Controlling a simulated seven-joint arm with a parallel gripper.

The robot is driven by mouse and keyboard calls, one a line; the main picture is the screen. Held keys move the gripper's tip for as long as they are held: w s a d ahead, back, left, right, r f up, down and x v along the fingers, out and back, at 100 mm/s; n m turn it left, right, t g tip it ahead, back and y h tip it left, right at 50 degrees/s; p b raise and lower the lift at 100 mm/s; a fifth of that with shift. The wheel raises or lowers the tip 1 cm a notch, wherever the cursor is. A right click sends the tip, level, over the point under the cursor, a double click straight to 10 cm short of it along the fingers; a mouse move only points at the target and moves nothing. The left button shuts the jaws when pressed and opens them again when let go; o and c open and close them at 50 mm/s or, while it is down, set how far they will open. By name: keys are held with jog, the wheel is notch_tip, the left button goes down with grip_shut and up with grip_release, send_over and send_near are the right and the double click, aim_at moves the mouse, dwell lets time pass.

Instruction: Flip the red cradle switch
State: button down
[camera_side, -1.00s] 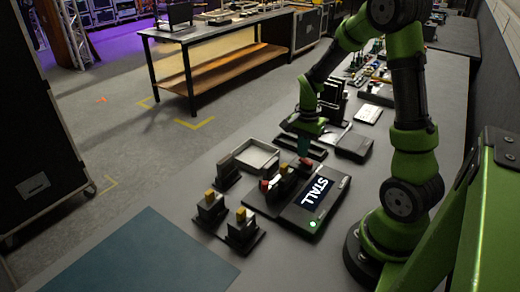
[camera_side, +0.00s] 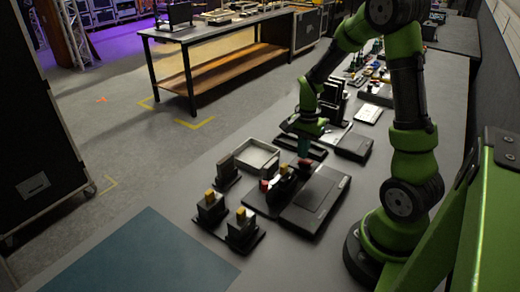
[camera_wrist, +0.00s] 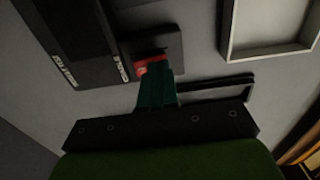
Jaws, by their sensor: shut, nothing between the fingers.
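The red cradle switch (camera_wrist: 141,66) shows in the wrist view, partly hidden by my gripper. In the side view, two red pieces sit on the dark device; one (camera_side: 306,162) is right under my fingertips and the other (camera_side: 265,185) is at its left edge. The device (camera_side: 310,200) has a dark, blank panel with no lit text. My gripper (camera_side: 304,150) is shut and empty, its teal fingers (camera_wrist: 157,92) pointing down at the red switch. Whether the fingertips touch the switch cannot be told.
A grey open tray (camera_side: 257,156) lies left of the gripper. Dark blocks with yellow tops (camera_side: 210,197) stand in front of it. A flat dark box (camera_side: 354,146) lies to the right. A blue mat (camera_side: 150,255) covers the near left, free of objects.

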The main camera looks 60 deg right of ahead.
notch_tip(320, 180, up, 6)
dwell(0.6)
jog(key=shift+n, duration=0.4)
jog(key=s+a+r+n+t+y, duration=0.1)
jog(key=s+a+r+n+t, duration=0.2)
jog(key=a+r+n, duration=0.3)
jog(key=s+a+r+n+t+y, duration=0.1)
jog(key=s+a+r+n+t, duration=0.2)
jog(key=a+r+n, duration=0.4)
jog(key=a+t, duration=0.1)
jog(key=a, duration=0.6)
jog(key=shift+r, duration=0.15)
jog(key=shift+a, duration=0.1)
